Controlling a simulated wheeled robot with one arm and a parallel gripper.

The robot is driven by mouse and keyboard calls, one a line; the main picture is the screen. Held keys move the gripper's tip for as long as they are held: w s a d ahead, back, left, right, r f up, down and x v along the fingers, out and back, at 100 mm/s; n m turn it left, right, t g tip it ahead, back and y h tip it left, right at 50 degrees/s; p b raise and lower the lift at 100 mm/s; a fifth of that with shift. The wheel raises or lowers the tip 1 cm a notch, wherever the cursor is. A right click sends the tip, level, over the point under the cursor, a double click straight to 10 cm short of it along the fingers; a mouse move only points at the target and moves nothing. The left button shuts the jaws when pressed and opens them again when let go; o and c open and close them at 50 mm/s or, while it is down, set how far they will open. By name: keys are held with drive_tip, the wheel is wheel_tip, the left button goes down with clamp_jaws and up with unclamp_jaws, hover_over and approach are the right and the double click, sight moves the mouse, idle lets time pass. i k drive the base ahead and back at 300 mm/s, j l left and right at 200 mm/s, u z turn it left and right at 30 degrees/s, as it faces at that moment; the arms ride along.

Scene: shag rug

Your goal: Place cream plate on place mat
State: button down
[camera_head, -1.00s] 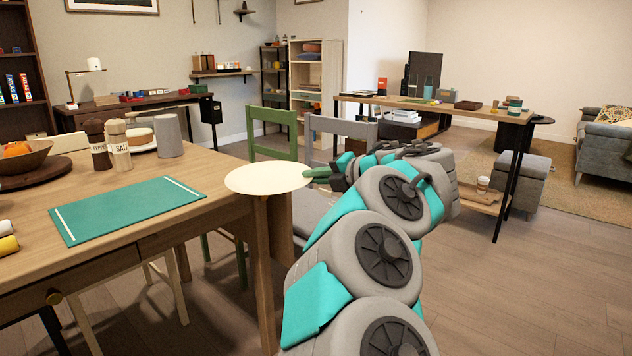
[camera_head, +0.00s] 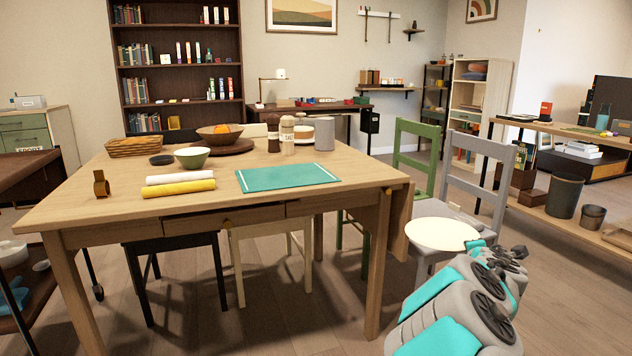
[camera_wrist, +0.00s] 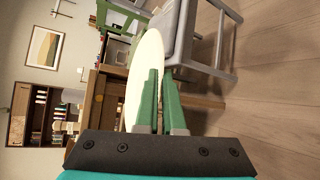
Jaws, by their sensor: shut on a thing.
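The cream plate (camera_head: 442,234) is a flat pale disc held level off the right end of the table, in front of the grey chair. In the wrist view the plate (camera_wrist: 145,70) shows edge-on between the green fingers of my gripper (camera_wrist: 158,88), which is shut on its rim. In the head view my gripper (camera_head: 477,245) is at the plate's right edge, mostly hidden by my arm. The place mat (camera_head: 288,177) is teal with white end stripes and lies flat and bare on the table. The plate is apart from the mat, to its right and nearer.
The wooden table (camera_head: 120,220) has a white roll (camera_head: 180,177), a yellow roll (camera_head: 178,188), a bowl (camera_head: 192,157), shakers (camera_head: 287,136) and a grey cylinder (camera_head: 324,135) around the mat. A grey chair (camera_head: 475,170) and green chair (camera_head: 418,150) stand at its right.

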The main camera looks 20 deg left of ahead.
sight(305, 175)
drive_tip(key=k+j, duration=0.1)
drive_tip(key=j, duration=0.3)
drive_tip(key=j+z, duration=0.15)
drive_tip(key=j, duration=0.25)
drive_tip(key=k+j, duration=0.15)
drive_tip(key=j, duration=0.25)
drive_tip(key=k+j+z, duration=0.1)
drive_tip(key=j, duration=0.25)
drive_tip(key=k+j+z, duration=0.1)
drive_tip(key=j, duration=0.3)
drive_tip(key=k+j, duration=0.15)
drive_tip(key=j, duration=0.2)
